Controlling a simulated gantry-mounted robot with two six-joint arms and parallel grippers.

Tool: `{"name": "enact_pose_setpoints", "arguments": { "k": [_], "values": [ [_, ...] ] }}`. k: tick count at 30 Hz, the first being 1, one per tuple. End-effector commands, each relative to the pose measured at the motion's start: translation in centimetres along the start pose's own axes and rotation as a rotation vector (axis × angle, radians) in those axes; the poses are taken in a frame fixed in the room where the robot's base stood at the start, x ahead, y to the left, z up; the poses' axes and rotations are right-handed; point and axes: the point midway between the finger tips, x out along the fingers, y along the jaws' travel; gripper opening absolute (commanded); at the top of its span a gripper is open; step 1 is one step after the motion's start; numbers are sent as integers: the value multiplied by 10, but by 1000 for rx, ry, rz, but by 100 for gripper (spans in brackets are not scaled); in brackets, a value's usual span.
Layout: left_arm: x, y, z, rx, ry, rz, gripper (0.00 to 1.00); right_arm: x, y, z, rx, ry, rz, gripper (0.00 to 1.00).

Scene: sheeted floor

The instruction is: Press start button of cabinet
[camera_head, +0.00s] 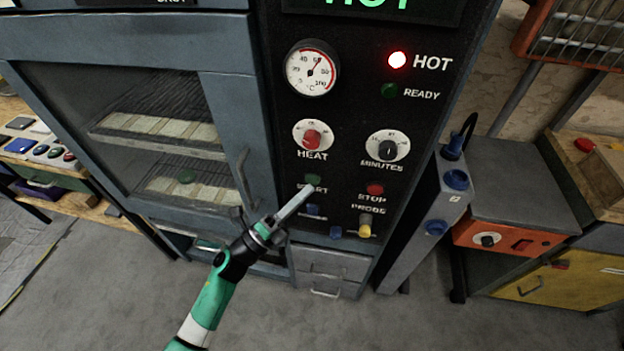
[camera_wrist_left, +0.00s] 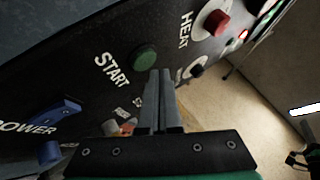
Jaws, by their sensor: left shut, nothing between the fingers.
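The cabinet's black control panel (camera_head: 350,120) fills the centre of the head view. The green start button (camera_head: 313,180) sits by the START label, which the fingers partly cover; in the left wrist view the button (camera_wrist_left: 144,58) shows whole beside the word START. My left gripper (camera_head: 308,189) is shut and empty, its fingers pointing up at the panel. In the left wrist view its fingertips (camera_wrist_left: 160,73) appear just right of and below the button. I cannot tell whether they touch the panel.
A red stop button (camera_head: 375,189) is to the right of start. A red heat knob (camera_head: 312,139) and a minutes knob (camera_head: 387,149) sit above. A blue power switch (camera_wrist_left: 57,112) is below start. The cabinet door (camera_head: 235,130) with its window is at left.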

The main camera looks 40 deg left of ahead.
Motion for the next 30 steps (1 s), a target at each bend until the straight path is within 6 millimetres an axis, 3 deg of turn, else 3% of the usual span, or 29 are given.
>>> {"name": "enact_pose_setpoints", "arguments": {
  "k": [30],
  "values": [
    [8, 6, 6, 0, 0, 0, 0, -3, 0, 3, 0, 0, 0, 0]
  ]
}}
